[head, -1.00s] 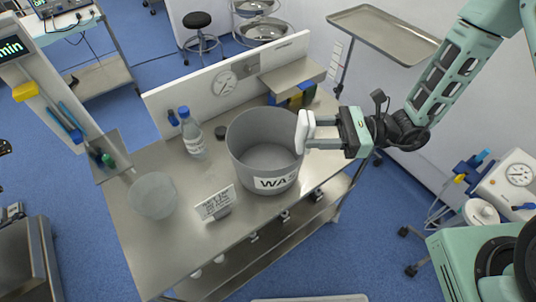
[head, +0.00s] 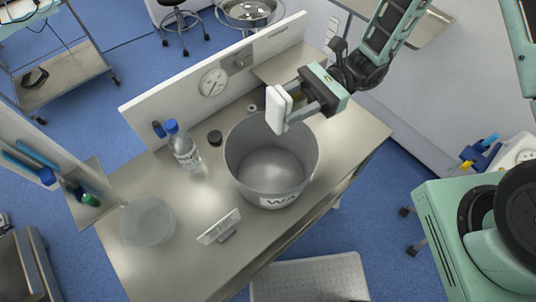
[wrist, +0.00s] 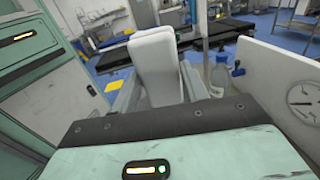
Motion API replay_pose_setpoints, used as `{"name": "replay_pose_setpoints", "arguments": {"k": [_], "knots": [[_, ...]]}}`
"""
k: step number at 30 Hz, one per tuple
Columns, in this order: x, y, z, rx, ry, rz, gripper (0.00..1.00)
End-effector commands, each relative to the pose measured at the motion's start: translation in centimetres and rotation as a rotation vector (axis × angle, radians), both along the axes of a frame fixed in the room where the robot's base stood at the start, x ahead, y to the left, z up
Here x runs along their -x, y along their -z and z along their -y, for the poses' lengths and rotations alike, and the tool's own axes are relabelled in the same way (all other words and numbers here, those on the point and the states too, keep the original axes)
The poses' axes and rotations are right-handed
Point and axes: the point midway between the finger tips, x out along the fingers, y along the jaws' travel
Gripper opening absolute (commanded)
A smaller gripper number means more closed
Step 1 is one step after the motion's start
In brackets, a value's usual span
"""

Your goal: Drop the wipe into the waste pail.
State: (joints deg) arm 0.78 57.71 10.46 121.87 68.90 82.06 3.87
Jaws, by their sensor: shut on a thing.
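The waste pail (head: 245,172) is a grey, open-topped cylinder with a partly visible "WA" label, standing on the steel table. Its inside looks empty. The wipe (head: 277,109) is a white folded pad held upright between the fingers of my gripper (head: 287,108). In the head view it overlaps the back right of the pail's opening; how high it is above the rim is hard to tell. In the wrist view the white wipe (wrist: 154,62) fills the space between my fingers. The pail does not show clearly in that view.
A blue-capped bottle (head: 184,148) and a small dark cap (head: 214,138) stand left of the pail. A clear bowl (head: 146,222) and a small sign (head: 219,227) are nearer the front. A back panel with a gauge (head: 213,83) rises behind. The table's right end is bare.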

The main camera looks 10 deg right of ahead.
Motion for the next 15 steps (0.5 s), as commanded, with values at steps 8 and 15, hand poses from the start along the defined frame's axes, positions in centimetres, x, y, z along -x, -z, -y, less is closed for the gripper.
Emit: {"name": "replay_pose_setpoints", "arguments": {"k": [8, 15], "knots": [[0.0, 2.4, 0.0, 0.001, 0.001, 0.0, 0.26], [0.0, 5.1, 0.0, -0.001, 0.0, 0.0, 0.26]]}}
